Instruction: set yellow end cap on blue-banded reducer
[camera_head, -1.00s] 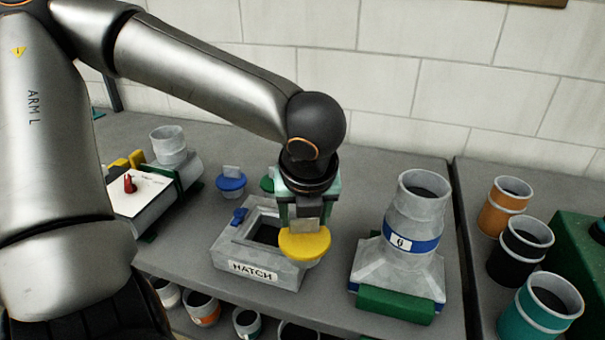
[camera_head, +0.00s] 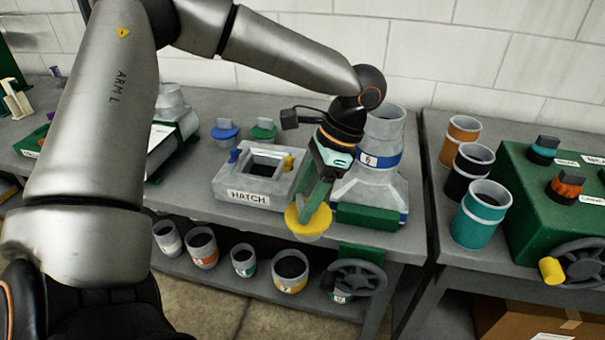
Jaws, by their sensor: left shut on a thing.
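The yellow end cap (camera_head: 309,224) is a round disc with a grey underside. The cap is apart from the reducer's top, lower and to the left. My right gripper is not in view.
The grey hatch box (camera_head: 247,196) has an open square top. A blue cap (camera_head: 225,132) and a green cap (camera_head: 264,131) stand behind it. Orange, black and teal-banded ducts (camera_head: 480,213) and a green control box (camera_head: 560,185) are on the right bench. Several ducts fill the lower shelf.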

